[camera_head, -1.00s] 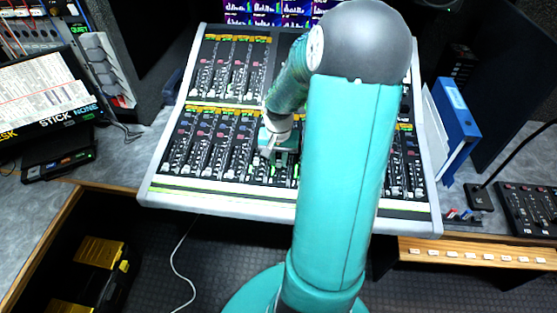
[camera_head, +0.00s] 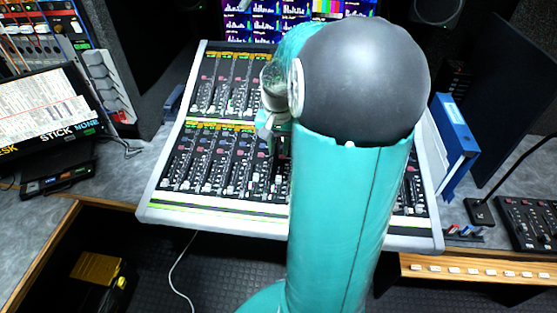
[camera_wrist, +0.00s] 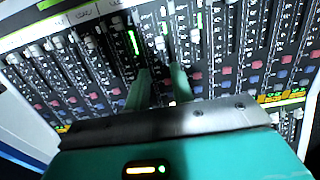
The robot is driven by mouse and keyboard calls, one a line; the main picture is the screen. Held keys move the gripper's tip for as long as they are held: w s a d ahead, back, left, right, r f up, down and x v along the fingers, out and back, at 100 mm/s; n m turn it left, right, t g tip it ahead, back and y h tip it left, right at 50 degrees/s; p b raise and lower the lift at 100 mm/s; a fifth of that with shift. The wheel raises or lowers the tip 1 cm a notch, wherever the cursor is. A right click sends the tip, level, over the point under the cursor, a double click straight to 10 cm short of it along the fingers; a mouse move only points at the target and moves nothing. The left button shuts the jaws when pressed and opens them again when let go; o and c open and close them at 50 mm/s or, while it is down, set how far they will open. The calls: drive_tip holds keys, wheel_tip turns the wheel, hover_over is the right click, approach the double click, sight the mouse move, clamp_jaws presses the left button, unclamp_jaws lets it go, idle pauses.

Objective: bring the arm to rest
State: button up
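My teal arm (camera_head: 345,220) rises in front of the mixing console in the head view, its dark grey elbow (camera_head: 365,80) large and close to the camera. My gripper (camera_wrist: 162,76) shows in the wrist view with two thin green fingers apart and nothing between them. It points at the console's fader panel and appears to hang above it; the exact gap is hard to judge. In the head view the gripper is mostly hidden behind my arm. The mixing console (camera_head: 215,214) has rows of faders and knobs, with green lights beside some faders.
A blue binder (camera_head: 455,135) stands right of the console. A smaller control panel (camera_head: 527,222) with a gooseneck microphone (camera_head: 515,162) is at the far right. Papers (camera_head: 38,105) and a rack (camera_head: 40,40) are at left. Monitors (camera_head: 265,22) stand behind. A white cable (camera_head: 176,275) hangs below.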

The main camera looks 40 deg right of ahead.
drive_tip(key=shift+r, duration=1)
drive_tip(key=a+r+n+t+h, duration=0.2)
drive_tip(key=a+r+n, duration=0.35)
drive_tip(key=a, duration=0.85)
drive_tip(key=s+a+r+n+t+y, duration=0.1)
drive_tip(key=s+a+r+n, duration=0.1)
drive_tip(key=s+a, duration=0.2)
drive_tip(key=s+a+r+n+t+y, duration=0.1)
drive_tip(key=s+a+r+n+t, duration=0.1)
drive_tip(key=a, duration=0.7)
drive_tip(key=shift+s+a+r+n+t, duration=0.25)
drive_tip(key=shift+s+r+n, duration=0.2)
drive_tip(key=shift+s, duration=0.75)
